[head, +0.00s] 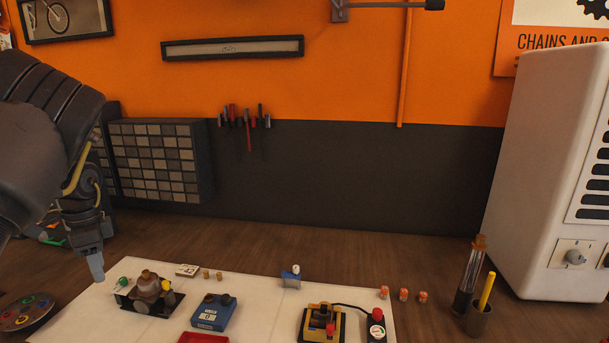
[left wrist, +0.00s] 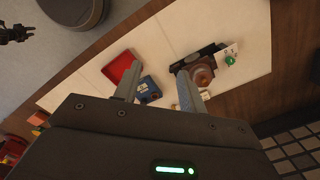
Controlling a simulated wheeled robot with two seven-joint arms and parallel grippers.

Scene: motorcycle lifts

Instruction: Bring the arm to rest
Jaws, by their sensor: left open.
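My left arm comes in from the left side of the head view. My left gripper (head: 95,264) points down over the left end of the white mat (head: 255,280). In the left wrist view its two fingers (left wrist: 160,88) stand wide apart with nothing held between them. Beyond the fingers lie the blue box (left wrist: 148,89) and the black stand with a round metal part (left wrist: 202,74). The gripper looks apart from both. My right gripper is in neither view.
The blue box (head: 213,312), a red tray (head: 203,338), a yellow-and-black device (head: 321,324) and a small blue-and-white item (head: 291,277) are on the mat. Several orange-and-white pieces (head: 403,295) stand right of it. A white cabinet (head: 530,170) stands right. A drawer unit (head: 155,161) is behind.

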